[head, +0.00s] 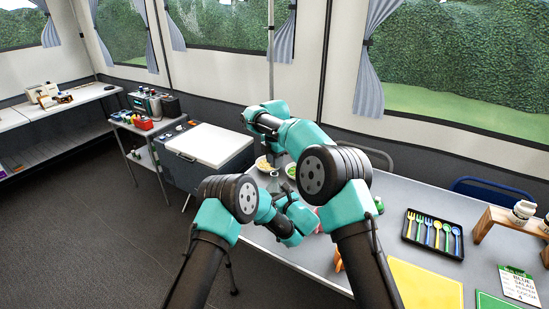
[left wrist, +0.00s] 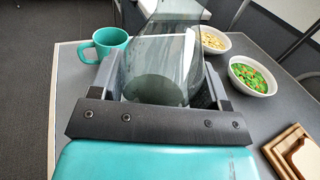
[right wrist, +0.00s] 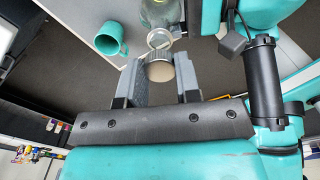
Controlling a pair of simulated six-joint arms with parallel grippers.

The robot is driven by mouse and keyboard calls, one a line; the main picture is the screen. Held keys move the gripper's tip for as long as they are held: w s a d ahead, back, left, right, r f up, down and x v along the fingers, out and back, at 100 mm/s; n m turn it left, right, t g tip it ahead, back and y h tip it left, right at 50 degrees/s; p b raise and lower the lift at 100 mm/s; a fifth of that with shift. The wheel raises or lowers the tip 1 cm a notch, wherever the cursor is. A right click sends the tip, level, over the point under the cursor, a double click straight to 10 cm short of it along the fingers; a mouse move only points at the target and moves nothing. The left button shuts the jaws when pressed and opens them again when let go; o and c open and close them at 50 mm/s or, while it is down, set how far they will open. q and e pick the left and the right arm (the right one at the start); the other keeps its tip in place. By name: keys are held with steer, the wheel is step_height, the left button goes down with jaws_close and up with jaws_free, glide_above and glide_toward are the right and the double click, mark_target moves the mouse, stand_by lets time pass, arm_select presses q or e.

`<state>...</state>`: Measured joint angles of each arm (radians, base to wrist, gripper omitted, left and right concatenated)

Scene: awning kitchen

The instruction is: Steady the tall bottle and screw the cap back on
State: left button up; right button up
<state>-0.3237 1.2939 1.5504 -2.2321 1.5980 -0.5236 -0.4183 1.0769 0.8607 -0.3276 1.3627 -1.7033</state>
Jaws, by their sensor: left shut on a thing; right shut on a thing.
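The clear grey-green bottle (left wrist: 165,60) stands between the fingers of my left gripper (left wrist: 160,82), which is shut on it. The right wrist view shows the bottle (right wrist: 160,12) with its open round mouth (right wrist: 158,39) toward that camera. My right gripper (right wrist: 160,75) is shut on the round cap (right wrist: 161,70), which shows a beige face. The cap is close to the bottle mouth in that view. I cannot tell whether they touch. In the head view my own arms hide most of the bottle and both sets of fingers.
A teal mug (left wrist: 104,44) stands on the grey table beside the bottle. Bowls of pale food (left wrist: 212,40) and green food (left wrist: 252,77) stand on its other side. A cutlery tray (head: 434,234), yellow board (head: 424,284) and wooden stand (head: 505,219) occupy the table's right.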

steer(key=shift+f, duration=0.1)
stand_by(0.6)
steer(key=shift+f, duration=0.85)
steer(key=shift+f, duration=0.5)
stand_by(0.4)
